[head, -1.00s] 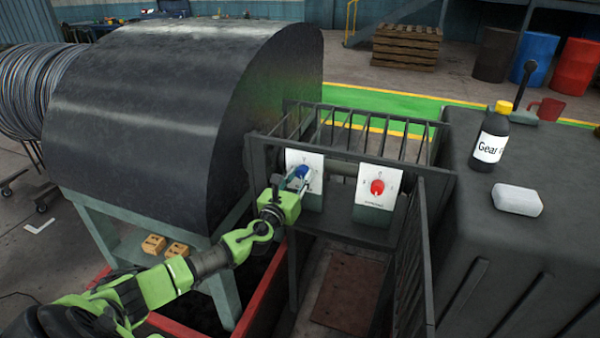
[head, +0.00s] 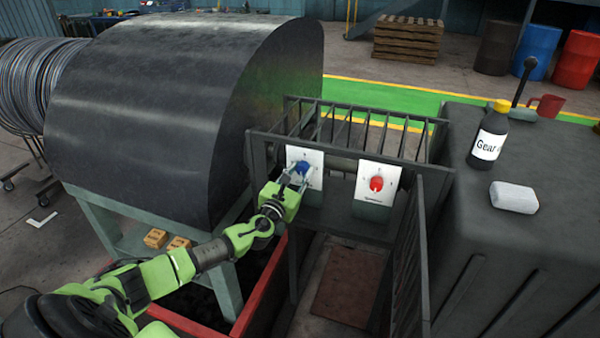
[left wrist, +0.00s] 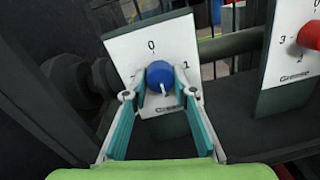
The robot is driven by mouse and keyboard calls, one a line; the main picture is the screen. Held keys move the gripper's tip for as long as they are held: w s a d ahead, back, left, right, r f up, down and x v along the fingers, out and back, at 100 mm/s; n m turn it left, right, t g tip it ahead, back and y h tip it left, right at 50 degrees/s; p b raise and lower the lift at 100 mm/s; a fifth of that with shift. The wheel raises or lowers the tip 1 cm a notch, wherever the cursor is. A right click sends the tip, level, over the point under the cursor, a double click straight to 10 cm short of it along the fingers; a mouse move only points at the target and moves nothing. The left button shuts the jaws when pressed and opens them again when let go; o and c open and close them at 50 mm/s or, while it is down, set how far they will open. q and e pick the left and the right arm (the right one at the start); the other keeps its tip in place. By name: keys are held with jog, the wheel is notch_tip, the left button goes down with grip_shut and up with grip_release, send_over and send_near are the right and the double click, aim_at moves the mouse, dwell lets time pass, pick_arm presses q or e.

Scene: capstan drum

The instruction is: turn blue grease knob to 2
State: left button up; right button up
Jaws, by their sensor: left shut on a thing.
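The blue knob (head: 302,167) sits on a white dial plate (head: 313,157) on the left of the railed stand; it also shows in the left wrist view (left wrist: 158,73). A "0" is printed above it, with digits at its sides that I cannot read surely. A white mark shows on the knob's lower part. My left gripper (head: 297,178) is shut on the blue knob, one finger on each side in the left wrist view (left wrist: 163,88). My right gripper is out of view.
A red knob (head: 376,184) on a second plate stands just right. Dark railings (head: 422,250) enclose the stand. A big dark drum cover (head: 150,110) is at left. A gear oil bottle (head: 490,137) and a white block (head: 514,197) sit on the dark cabinet at right.

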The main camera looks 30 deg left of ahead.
pick_arm(q)
jog(key=o, duration=1.1)
jog(key=shift+f, duration=0.15)
jog(key=s, duration=0.4)
jog(key=s+d, duration=0.1)
jog(key=s, duration=0.3)
jog(key=s+d, duration=0.1)
jog(key=s, duration=0.3)
jog(key=shift+d, duration=0.15)
jog(key=shift+w, duration=0.1)
